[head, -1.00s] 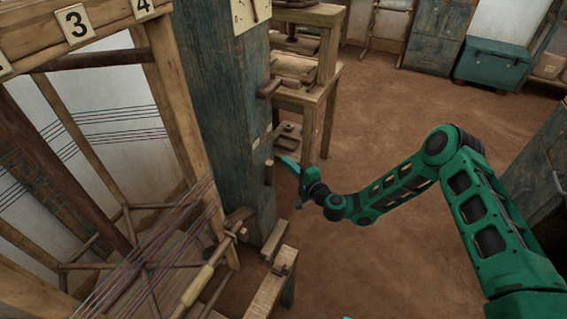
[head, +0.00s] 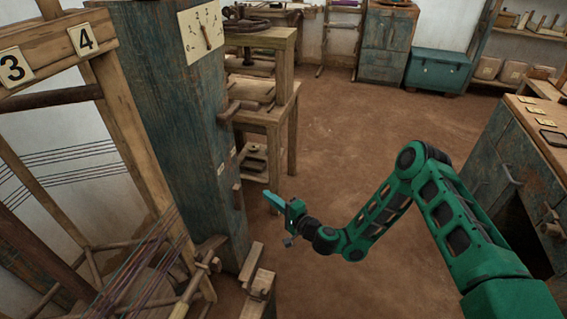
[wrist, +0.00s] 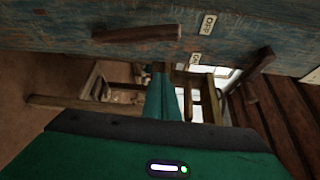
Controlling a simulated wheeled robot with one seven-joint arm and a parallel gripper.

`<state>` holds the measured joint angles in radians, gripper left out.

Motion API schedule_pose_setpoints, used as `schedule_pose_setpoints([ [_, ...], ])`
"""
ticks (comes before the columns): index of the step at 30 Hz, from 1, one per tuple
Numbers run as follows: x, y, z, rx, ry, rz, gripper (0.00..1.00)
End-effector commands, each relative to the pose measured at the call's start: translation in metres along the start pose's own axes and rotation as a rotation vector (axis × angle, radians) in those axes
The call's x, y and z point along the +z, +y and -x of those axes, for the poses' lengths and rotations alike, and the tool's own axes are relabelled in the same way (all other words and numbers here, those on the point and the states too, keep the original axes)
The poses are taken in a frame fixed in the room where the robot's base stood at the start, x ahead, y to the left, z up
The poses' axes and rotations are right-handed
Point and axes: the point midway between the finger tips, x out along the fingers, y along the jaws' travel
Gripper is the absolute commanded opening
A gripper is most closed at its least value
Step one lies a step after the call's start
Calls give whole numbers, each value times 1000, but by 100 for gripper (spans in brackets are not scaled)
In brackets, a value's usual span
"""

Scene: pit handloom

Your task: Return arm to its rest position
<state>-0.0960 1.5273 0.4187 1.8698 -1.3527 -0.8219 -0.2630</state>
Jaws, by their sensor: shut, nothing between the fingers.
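My green arm reaches in from the lower right of the head view and bends down toward the middle. My gripper (head: 268,195) is shut and empty. It hangs in the air just right of the blue wooden post (head: 178,130), near a wooden peg (head: 238,195) on the post, and looks apart from it. In the wrist view the shut fingers (wrist: 161,75) point ahead, with the blue post (wrist: 60,30) and its pegs (wrist: 135,33) across the top.
The loom frame (head: 125,110) with threads stands at left. A wooden stand (head: 285,110) is behind the gripper. A teal chest (head: 437,70) sits at the back, a cabinet (head: 500,160) at right. The brown floor (head: 350,115) between is open.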

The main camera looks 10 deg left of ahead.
Motion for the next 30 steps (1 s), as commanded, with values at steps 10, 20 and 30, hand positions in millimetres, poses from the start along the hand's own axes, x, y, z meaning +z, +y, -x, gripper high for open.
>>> schedule_pose_setpoints([
  [10, -2, -29, 2, 12, -89, 113, 0],
  [20, -16, -77, 36, 148, -315, 415, 0],
  [30, -62, -106, 112, 406, -457, 650, 0],
])
